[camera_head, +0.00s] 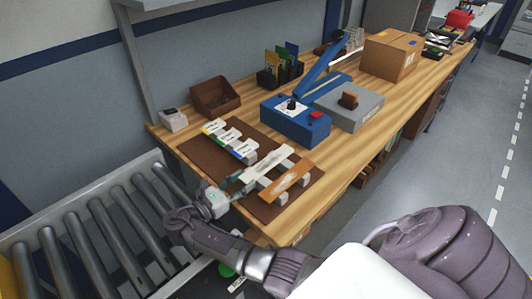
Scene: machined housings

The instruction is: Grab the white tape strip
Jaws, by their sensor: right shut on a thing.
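A white tape strip (265,168) lies slantwise across a small support on the brown mat (276,212), at the front of the wooden bench. My right gripper (236,182) reaches in from the lower right. Its jaws are at the near left end of the white strip and shut on it. The exact contact is small and partly hidden by the fingers. My left gripper is not in view.
A tan strip (287,181) on supports lies just right of the white one. Several labelled white pieces (230,140) stand behind. A blue device with a raised lever (296,122) and a grey block (349,107) stand farther back. A roller conveyor (115,225) is left.

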